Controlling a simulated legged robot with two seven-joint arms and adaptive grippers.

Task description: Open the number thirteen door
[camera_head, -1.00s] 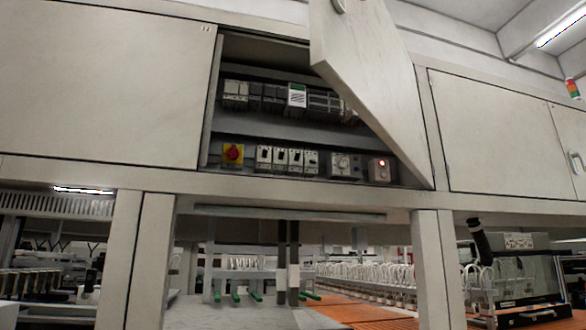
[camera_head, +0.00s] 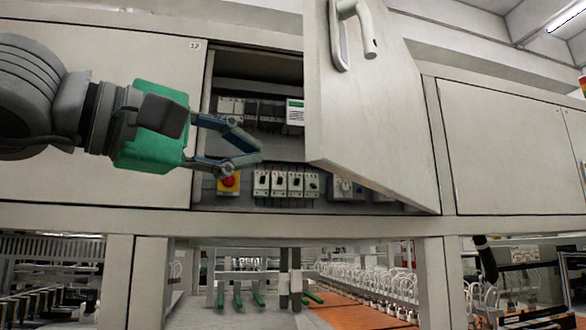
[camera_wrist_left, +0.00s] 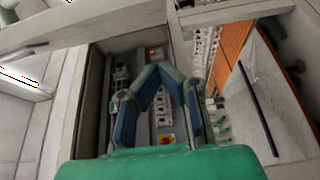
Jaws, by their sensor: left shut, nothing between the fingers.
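A pale cabinet door (camera_head: 365,120) stands ajar in the middle of the head view, its free edge swung out towards me. Its grey handle (camera_head: 368,30) is near the top of that edge. A small number is on the closed door (camera_head: 120,100) to the left; I cannot read it surely, and no number shows on the open door. My left gripper (camera_head: 258,155) is shut and empty, in front of the opening and left of the open door, apart from the handle. In the left wrist view its fingertips (camera_wrist_left: 163,73) meet before the cabinet's inside. My right gripper is not in view.
Inside the cabinet are a red and yellow switch (camera_head: 229,183) and several breakers (camera_head: 286,184). Another closed door (camera_head: 500,150) is to the right. Below are frame posts (camera_head: 150,285), an orange surface (camera_head: 360,308) and a row of white fittings (camera_head: 370,280).

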